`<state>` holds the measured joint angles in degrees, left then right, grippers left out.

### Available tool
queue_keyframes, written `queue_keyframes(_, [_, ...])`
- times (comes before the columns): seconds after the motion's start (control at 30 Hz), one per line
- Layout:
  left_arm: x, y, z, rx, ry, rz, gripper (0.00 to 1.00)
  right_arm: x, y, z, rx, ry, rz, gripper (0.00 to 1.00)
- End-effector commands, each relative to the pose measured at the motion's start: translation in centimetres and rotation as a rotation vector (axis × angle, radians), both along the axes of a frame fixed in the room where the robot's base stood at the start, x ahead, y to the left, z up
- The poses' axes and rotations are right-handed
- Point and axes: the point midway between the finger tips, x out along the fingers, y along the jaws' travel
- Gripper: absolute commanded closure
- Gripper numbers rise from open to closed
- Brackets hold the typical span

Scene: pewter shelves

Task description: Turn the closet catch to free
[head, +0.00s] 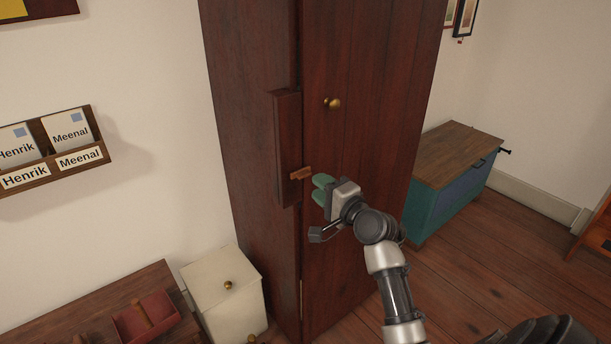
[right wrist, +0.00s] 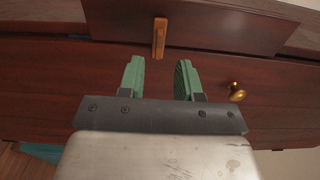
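The closet (head: 350,60) is a tall dark red-brown cabinet in the middle of the head view. Its catch (head: 300,173) is a small lighter-brown wooden bar lying across the lower part of a raised dark strip (head: 288,140) and reaching toward the door. In the right wrist view the catch (right wrist: 160,37) shows just beyond the fingers, between their lines. My right gripper (head: 321,188) has green fingers, spread apart with nothing between them, close to the catch's door-side end but apart from it. It also shows in the right wrist view (right wrist: 158,80). My left gripper is not in view.
A brass knob (head: 333,103) sits on the closet door above my right gripper. A teal chest (head: 450,185) stands to the right. A white box (head: 226,295) and a low wooden table (head: 90,310) stand at the left. Open floor lies at the lower right.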

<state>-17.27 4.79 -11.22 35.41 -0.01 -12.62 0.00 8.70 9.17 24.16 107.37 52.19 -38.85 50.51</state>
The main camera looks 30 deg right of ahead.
Motion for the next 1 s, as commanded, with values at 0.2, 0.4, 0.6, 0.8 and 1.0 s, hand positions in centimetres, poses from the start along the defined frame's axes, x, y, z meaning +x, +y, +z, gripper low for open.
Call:
queue_keyframes(0.2, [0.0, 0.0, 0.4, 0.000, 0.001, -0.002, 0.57, 4.0, 0.4, 0.1, 0.000, 0.000, 0.001, 0.66])
queue_keyframes(0.4, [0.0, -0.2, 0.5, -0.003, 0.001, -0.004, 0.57, 5.7, 0.5, 0.0, -0.001, 0.001, 0.000, 0.66])
queue_keyframes(0.6, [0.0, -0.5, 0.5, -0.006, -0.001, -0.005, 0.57, 6.0, 0.5, -0.1, -0.003, 0.002, 0.000, 0.66])
queue_keyframes(0.8, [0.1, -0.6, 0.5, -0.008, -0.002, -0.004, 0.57, 6.0, 0.5, -0.1, -0.003, 0.002, 0.000, 0.78])
queue_keyframes(1.0, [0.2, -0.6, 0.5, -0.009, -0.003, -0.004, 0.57, 6.0, 0.5, -0.1, -0.003, 0.002, 0.000, 1.00])
